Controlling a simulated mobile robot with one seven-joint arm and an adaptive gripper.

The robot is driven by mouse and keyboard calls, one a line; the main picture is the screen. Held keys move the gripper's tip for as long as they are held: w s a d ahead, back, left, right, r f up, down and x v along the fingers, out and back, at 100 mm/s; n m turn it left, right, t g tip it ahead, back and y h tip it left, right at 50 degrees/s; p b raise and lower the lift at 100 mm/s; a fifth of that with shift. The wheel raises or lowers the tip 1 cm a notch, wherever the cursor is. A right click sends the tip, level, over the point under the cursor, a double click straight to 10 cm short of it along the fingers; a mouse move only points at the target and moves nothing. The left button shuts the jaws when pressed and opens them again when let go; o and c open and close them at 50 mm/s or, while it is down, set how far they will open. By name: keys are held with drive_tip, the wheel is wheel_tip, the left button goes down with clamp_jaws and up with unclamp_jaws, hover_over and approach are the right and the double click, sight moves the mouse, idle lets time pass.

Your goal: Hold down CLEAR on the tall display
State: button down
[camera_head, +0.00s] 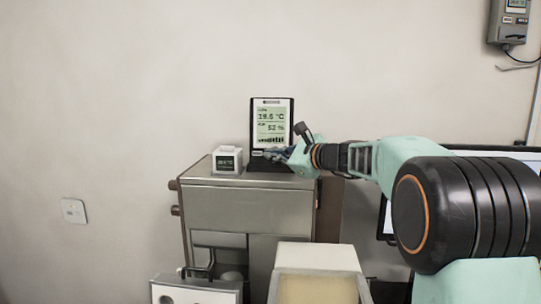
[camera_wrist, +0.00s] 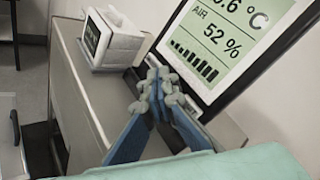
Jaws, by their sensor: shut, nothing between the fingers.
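The tall display (camera_head: 272,124) stands upright in a black frame on top of the metal cabinet, reading about 19.5 °C and 52 %. In the wrist view its screen (camera_wrist: 225,38) fills the upper right, with a bar graph along the bottom. My gripper (camera_head: 268,154) is shut and empty at the lower front of the display. In the wrist view my gripper (camera_wrist: 160,82) has its blue fingers together near the display's lower left edge. I cannot tell whether the fingertips touch it. The CLEAR button is not readable; the fingers cover part of the lower frame.
A small white cube-shaped device (camera_head: 227,160) with a dark screen stands left of the display, also in the wrist view (camera_wrist: 110,40). Both stand on the metal cabinet (camera_head: 245,208). A pale box (camera_head: 318,258) is in front. A wall-mounted unit (camera_head: 509,22) hangs at upper right.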

drive_tip(key=shift+s+r+b, duration=0.1)
drive_tip(key=shift+s+b, duration=0.4)
drive_tip(key=shift+s, duration=0.25)
drive_tip(key=shift+s+b, duration=0.5)
drive_tip(key=shift+s, duration=0.1)
drive_tip(key=s, duration=0.1)
drive_tip(key=s+b, duration=0.1)
drive_tip(key=s, duration=0.1)
drive_tip(key=shift+s+a+r, duration=0.1)
drive_tip(key=shift+s+r, duration=0.25)
drive_tip(key=shift+s, duration=0.05)
